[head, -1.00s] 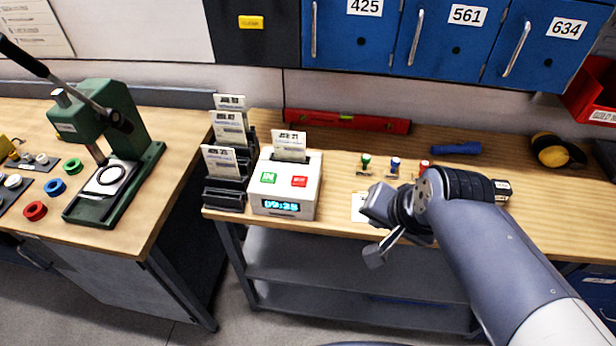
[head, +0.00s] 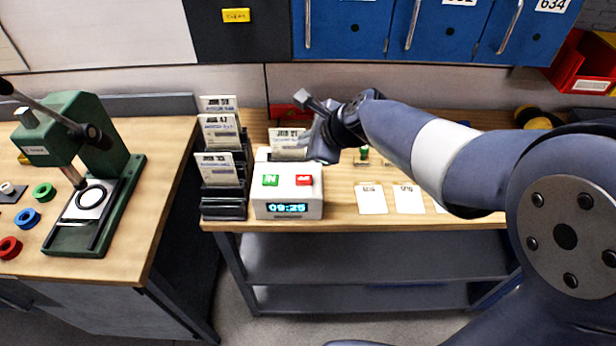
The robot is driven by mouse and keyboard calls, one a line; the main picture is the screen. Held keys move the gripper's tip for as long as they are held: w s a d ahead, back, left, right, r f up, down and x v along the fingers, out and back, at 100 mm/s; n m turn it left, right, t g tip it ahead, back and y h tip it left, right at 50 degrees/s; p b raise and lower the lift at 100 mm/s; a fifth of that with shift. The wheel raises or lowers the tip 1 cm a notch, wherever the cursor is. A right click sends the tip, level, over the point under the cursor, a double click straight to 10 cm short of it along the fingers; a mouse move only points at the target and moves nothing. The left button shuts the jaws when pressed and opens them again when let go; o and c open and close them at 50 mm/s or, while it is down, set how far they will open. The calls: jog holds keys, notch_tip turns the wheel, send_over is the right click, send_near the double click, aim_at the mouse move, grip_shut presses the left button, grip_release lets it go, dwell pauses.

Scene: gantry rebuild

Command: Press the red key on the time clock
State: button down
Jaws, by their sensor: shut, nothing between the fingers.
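The time clock (head: 287,210) is a white box on the wooden bench, with a display reading about 09:25. Its red key (head: 304,180) is on the right of the top face, and a green key (head: 270,180) is on the left. A card (head: 287,139) stands in the slot behind them, partly hidden by my gripper. My gripper (head: 303,118) is shut and empty. In the picture it is above the red key, over the card and the back right of the clock. Its height above the clock is hard to tell.
A card rack (head: 222,172) stands close on the clock's left. White cards (head: 371,199) lie on the bench to the right, with a green-handled stamp (head: 363,153) behind. Blue lockers (head: 350,28) hang above. A green press (head: 82,160) stands on the left bench.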

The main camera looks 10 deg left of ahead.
aim_at(307, 181)
dwell(0.3)
notch_tip(307, 181, down, 9)
jog(key=b, duration=0.8)
jog(key=shift+r, duration=0.1)
dwell(1.7)
jog(key=shift+f+b, duration=0.4)
jog(key=shift+b, duration=0.05)
jog(key=shift+f+b, duration=0.4)
jog(key=shift+f, duration=0.1)
dwell(0.4)
jog(key=shift+r, duration=0.1)
jog(key=shift+r+p, duration=0.8)
jog(key=shift+p, duration=0.1)
